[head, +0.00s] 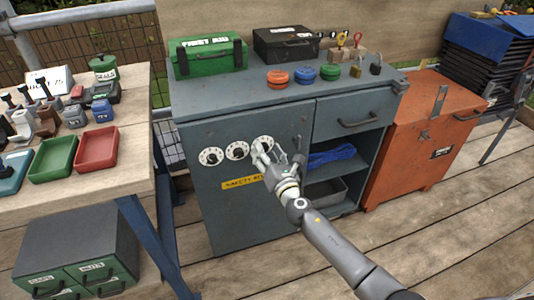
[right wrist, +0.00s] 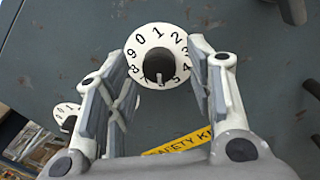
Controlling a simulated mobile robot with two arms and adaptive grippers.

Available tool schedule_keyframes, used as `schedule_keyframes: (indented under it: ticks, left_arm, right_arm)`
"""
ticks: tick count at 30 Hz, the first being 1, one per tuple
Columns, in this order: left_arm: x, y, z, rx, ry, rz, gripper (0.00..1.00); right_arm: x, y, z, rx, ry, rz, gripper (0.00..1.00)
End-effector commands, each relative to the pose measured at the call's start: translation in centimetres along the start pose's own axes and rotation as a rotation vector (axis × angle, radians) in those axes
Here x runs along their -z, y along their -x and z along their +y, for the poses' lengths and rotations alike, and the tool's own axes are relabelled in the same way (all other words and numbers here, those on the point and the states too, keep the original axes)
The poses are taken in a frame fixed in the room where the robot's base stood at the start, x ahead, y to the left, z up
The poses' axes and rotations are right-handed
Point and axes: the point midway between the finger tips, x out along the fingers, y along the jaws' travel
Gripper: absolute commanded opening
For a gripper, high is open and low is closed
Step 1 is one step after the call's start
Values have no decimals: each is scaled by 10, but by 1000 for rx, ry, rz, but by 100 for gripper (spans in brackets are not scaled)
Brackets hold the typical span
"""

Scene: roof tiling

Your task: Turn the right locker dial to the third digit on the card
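The right locker dial (head: 262,142) is a white disc with black digits and a dark centre knob. It is partly hidden by my right gripper (head: 264,156) in the head view. In the right wrist view the dial (right wrist: 158,42) is seen face-on, and my right gripper (right wrist: 160,72) has its fingers apart on either side of the black knob (right wrist: 159,66), with gaps between. I cannot tell which digit is set. The left dial (head: 211,156) and middle dial (head: 237,150) are beside it. A white card (head: 50,82) stands on the left bench; its writing is too small to read surely. My left gripper is out of view.
The dials are on the grey cabinet's front (head: 220,205), above a yellow label (head: 242,182). Open shelves (head: 325,195) are to the right, then an orange chest (head: 420,150). The wooden bench (head: 125,170) with trays stands left.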

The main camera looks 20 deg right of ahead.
Motion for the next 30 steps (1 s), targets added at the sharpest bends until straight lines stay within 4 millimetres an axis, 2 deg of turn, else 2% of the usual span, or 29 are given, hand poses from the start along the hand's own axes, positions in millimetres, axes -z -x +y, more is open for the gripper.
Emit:
schedule_keyframes:
  ticks: [7,11,24,30]
  left_arm:
    - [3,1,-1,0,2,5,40]
    - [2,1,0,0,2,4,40]
    - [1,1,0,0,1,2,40]
    - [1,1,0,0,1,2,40]
  right_arm:
    - [-1,1,0,0,0,-1,49]
    - [0,11,0,0,0,-1,49]
    - [1,92,-1,1,0,1,49]
    - [0,114,0,0,0,1,49]
